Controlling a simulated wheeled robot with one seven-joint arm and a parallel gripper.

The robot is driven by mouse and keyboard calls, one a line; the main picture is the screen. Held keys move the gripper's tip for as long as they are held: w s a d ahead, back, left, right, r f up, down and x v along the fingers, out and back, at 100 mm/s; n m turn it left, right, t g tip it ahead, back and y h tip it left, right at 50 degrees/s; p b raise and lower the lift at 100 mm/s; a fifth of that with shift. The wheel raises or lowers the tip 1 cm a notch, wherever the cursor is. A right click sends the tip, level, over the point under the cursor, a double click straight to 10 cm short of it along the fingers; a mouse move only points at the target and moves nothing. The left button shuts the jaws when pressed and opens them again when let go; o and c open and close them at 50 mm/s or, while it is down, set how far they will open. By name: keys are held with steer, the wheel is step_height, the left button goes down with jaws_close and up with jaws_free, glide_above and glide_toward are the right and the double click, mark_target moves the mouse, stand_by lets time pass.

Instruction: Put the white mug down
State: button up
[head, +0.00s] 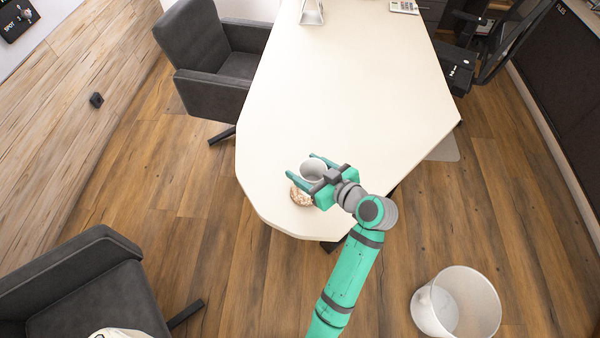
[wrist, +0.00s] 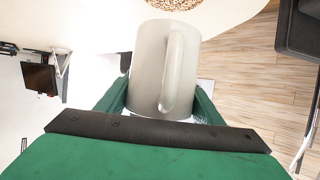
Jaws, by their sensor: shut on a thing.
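The white mug (head: 312,171) is between the two green fingers of my gripper (head: 308,168) in the head view. In the wrist view the mug (wrist: 150,70) fills the space between the fingers of my gripper (wrist: 160,98), with its handle toward the camera. My gripper is shut on the mug. It is over the near end of the cream table (head: 345,85). Whether the mug's base touches the table cannot be told.
A round speckled thing (head: 301,196) lies on the table close beside my gripper. The table is clear farther back, up to a small stand (head: 311,12) and a calculator (head: 404,6). Grey chairs (head: 215,65) stand at the left. A white bin (head: 456,303) stands on the floor.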

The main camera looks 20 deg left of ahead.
mark_target(305, 177)
steer(key=f, duration=0.1)
steer(key=w+a+f, duration=0.1)
steer(key=a+f, duration=0.1)
steer(key=shift+w+a, duration=0.15)
steer(key=shift+w, duration=0.1)
steer(key=shift+w+f, duration=0.1)
steer(key=shift+f, duration=1.6)
steer(key=shift+f, duration=0.1)
steer(key=o, duration=1.3)
steer(key=v, duration=1.2)
